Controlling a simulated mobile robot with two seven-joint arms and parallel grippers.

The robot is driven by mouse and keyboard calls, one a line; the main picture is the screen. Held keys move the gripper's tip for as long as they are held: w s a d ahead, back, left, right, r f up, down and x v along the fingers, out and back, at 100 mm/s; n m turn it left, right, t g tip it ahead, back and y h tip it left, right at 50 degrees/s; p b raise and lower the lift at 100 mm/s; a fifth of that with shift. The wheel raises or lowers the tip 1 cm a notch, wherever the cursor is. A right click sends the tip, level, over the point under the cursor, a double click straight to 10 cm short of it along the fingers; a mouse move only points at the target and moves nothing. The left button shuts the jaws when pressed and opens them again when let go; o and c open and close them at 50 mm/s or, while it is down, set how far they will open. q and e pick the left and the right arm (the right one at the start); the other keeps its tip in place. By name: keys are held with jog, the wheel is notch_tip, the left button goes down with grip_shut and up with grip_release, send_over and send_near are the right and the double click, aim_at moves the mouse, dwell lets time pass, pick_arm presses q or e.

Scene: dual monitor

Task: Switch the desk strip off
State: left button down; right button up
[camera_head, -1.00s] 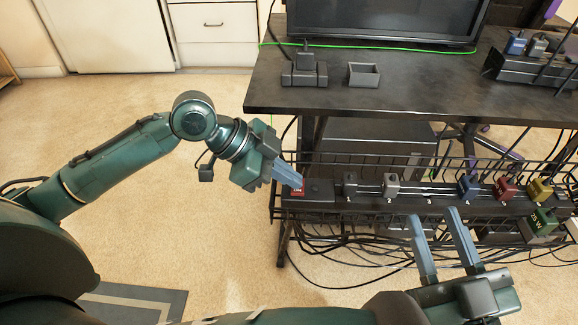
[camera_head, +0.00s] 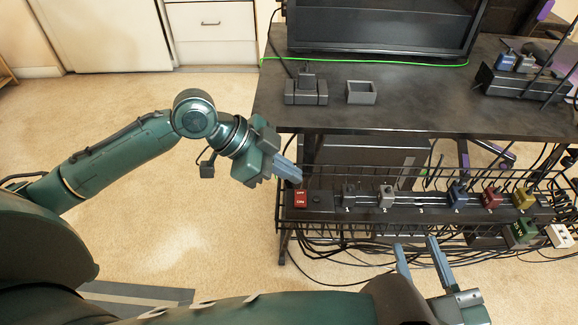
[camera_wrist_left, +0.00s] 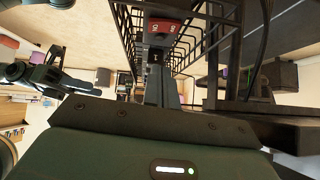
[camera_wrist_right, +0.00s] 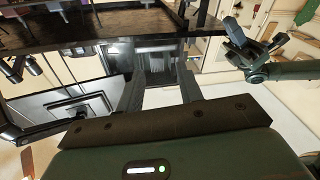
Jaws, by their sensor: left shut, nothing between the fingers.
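The desk strip (camera_head: 330,200) is a long dark bar in the wire tray under the desk. A red rocker switch (camera_head: 300,199) sits at its left end; it also shows in the left wrist view (camera_wrist_left: 164,27). My right gripper (camera_head: 418,243) is open and empty, in front of the tray, below the strip.
The desk top (camera_head: 400,105) holds a monitor (camera_head: 385,25), a small black block with a plug (camera_head: 306,90), an open grey box (camera_head: 361,92) and a second strip with plugs (camera_head: 520,82). Green (camera_head: 524,231) and white (camera_head: 560,235) adapters and loose cables hang at the tray's front.

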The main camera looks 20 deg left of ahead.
pick_arm(q)
jog(key=w+p+v, duration=0.1)
jog(key=p+v, duration=0.1)
jog(key=v, duration=0.6)
jog(key=shift+a+r, duration=0.15)
jog(key=shift+a, duration=0.4)
pick_arm(e)
jog(key=shift+w+d+m+g+h, duration=0.2)
jog(key=shift+d+m+g+h, duration=0.35)
jog(key=shift+h, duration=0.45)
pick_arm(q)
jog(key=shift+r, duration=0.1)
